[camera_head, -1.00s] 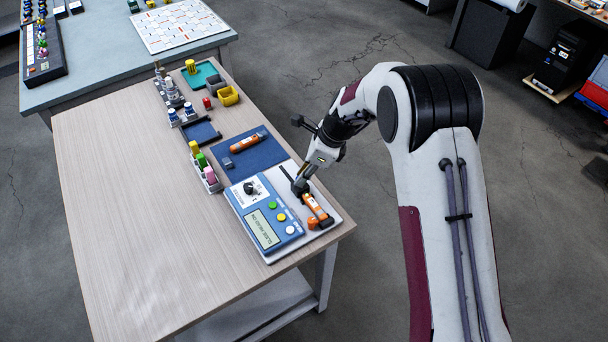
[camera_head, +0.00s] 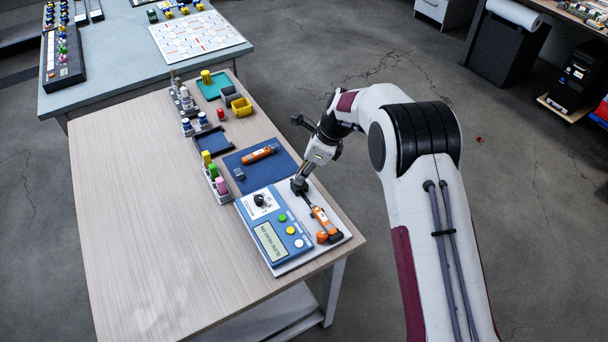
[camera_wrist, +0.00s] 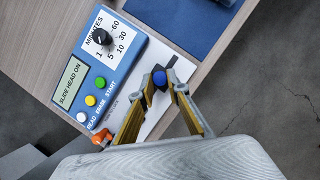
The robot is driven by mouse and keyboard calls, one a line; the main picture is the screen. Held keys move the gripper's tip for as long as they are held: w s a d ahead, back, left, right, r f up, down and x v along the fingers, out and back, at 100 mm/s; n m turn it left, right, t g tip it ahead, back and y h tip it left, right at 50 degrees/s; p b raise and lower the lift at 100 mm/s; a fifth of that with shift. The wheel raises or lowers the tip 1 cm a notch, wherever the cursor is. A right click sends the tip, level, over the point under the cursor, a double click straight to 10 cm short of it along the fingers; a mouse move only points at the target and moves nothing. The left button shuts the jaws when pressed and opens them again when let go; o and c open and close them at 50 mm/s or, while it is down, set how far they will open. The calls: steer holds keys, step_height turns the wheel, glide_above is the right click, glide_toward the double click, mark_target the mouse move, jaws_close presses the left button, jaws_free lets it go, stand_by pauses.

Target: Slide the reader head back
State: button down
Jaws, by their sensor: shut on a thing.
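The blue reader (camera_head: 285,252) sits on a pale base plate at the table's front right corner. In the wrist view its display (camera_wrist: 71,83) reads "SLIDE HEAD ON". The reader head is a dark block with a blue knob (camera_wrist: 160,78), at the far end of its track beside the reader. My gripper (camera_head: 299,185) is shut on the head; its two fingertips (camera_wrist: 163,82) flank the knob in the wrist view. An orange and white sensor (camera_head: 321,218) lies on the plate in front of the head, uncovered. The fingertips partly hide the head in the head view.
A blue mat (camera_head: 240,166) behind the reader holds another orange sensor (camera_head: 260,154) and a small grey block (camera_head: 239,174). A rack of coloured vials (camera_head: 216,180) stands to the left. The table's left half is clear. The right edge (camera_head: 350,228) is close to the plate.

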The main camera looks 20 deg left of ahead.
steer(key=shift+w+a+r, duration=0.1)
steer(key=shift+w+a, duration=0.1)
steer(key=c, duration=1.9)
jaws_free()
steer(key=shift+v, duration=3.7)
